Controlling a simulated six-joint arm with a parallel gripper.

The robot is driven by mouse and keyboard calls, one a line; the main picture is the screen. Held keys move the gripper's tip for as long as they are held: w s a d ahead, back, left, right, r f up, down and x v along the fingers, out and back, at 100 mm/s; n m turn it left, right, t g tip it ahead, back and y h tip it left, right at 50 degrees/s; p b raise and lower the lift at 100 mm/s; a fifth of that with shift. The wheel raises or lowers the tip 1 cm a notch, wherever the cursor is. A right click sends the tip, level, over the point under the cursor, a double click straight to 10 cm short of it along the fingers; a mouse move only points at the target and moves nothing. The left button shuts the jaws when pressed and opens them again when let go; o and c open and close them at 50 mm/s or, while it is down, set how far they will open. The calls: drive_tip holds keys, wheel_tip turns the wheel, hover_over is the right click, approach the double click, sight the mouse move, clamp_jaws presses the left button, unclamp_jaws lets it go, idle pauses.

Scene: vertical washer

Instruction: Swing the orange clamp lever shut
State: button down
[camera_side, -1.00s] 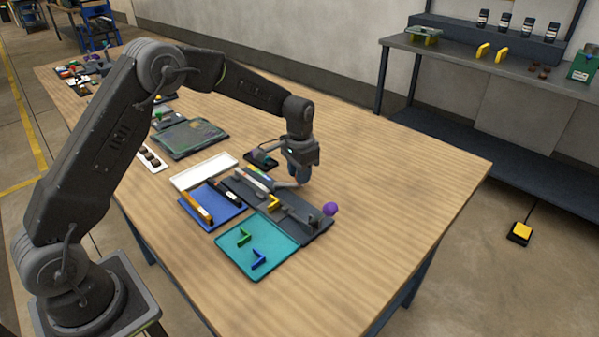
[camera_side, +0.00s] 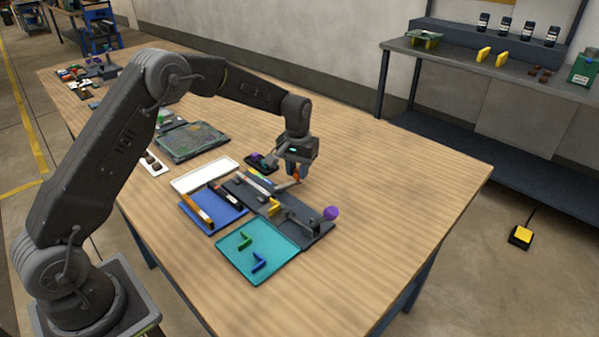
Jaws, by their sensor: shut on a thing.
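The orange clamp lever (camera_side: 297,173) shows as a small orange end between my gripper's fingers, over the dark grey fixture plate (camera_side: 316,229). A pale grey bar runs from it down to the left. My gripper (camera_side: 295,174) points down and is shut on the lever's orange end. The fingers hide part of the lever, and its pivot is too small to make out. A yellow bracket (camera_side: 274,207) stands on the plate in front of the gripper, and a purple ball (camera_side: 331,213) is at the plate's right end.
A teal tray (camera_side: 240,268) with green and blue brackets lies in front of the plate. A blue tray (camera_side: 203,223) and a white tray (camera_side: 188,182) lie to its left. A dark tray with a purple item (camera_side: 258,158) is close behind. The table's right side is clear.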

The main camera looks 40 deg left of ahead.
drive_tip(key=n, duration=0.1)
drive_tip(key=a+n, duration=0.1)
drive_tip(key=shift+w+a+n, duration=0.15)
drive_tip(key=shift+a+n, duration=0.1)
drive_tip(key=shift+n, duration=0.15)
drive_tip(key=a+n, duration=0.1)
drive_tip(key=n, duration=0.2)
drive_tip(key=shift+a+n, duration=0.3)
drive_tip(key=shift+a, duration=0.05)
drive_tip(key=a+n, duration=0.1)
drive_tip(key=n, duration=0.1)
drive_tip(key=s+a+n, duration=0.1)
drive_tip(key=n, duration=0.1)
drive_tip(key=shift+s, duration=0.1)
drive_tip(key=shift+s+a+n, duration=0.2)
drive_tip(key=shift+n, duration=0.4)
drive_tip(key=shift+s+a+n, duration=0.15)
drive_tip(key=shift+n, duration=0.45)
drive_tip(key=c, duration=0.9)
unclamp_jaws()
